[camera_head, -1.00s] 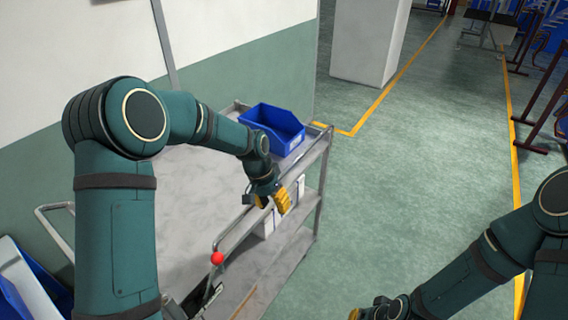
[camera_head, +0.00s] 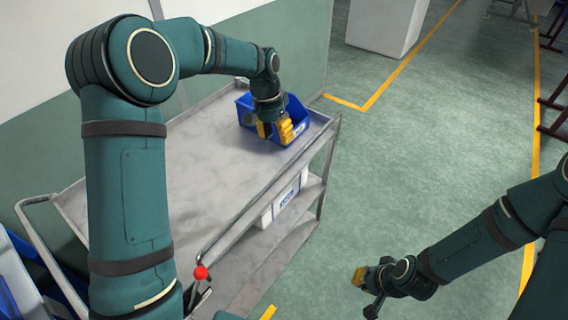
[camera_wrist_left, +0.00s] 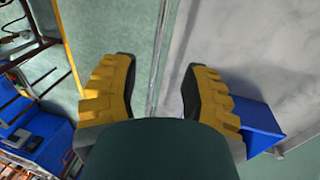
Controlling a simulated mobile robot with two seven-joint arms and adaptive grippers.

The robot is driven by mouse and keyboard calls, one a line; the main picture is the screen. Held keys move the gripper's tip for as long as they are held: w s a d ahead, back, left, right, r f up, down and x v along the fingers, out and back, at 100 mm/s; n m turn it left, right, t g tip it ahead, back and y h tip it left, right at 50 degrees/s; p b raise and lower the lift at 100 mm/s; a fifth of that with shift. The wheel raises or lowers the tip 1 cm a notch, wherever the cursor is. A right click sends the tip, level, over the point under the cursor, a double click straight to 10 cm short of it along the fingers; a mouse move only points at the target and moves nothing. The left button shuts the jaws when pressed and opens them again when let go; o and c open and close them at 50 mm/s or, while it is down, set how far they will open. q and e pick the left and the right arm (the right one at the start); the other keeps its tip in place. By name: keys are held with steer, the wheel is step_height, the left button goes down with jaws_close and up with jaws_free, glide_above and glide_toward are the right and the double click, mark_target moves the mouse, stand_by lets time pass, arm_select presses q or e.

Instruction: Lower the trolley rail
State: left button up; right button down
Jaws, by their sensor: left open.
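The grey metal trolley (camera_head: 165,160) stands beside the wall. Its rail (camera_head: 250,206) is a metal bar along the trolley's right side, with a red ball knob (camera_head: 201,272) near its near end. My left gripper (camera_head: 276,131) has yellow fingers and is in front of the blue bin at the trolley's far end. In the left wrist view the left gripper (camera_wrist_left: 158,95) is open and empty, and the rail (camera_wrist_left: 160,60) runs between and beyond its fingers. My right gripper (camera_head: 360,277) is over the floor, right of the trolley; its opening is too small to tell.
A blue bin (camera_head: 300,108) stands on the trolley's top at the far end. A white box (camera_head: 285,198) sits on the lower shelf. More blue bins are at the left edge.

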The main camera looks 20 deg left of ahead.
mark_target(283, 168)
arm_select(q)
steer(key=f, duration=0.3)
steer(key=d+f, duration=0.1)
steer(key=f, duration=0.3)
steer(key=d+f, duration=0.1)
steer(key=f, duration=0.3)
steer(key=shift+s+f, duration=0.15)
steer(key=shift+s, duration=0.2)
jaws_close()
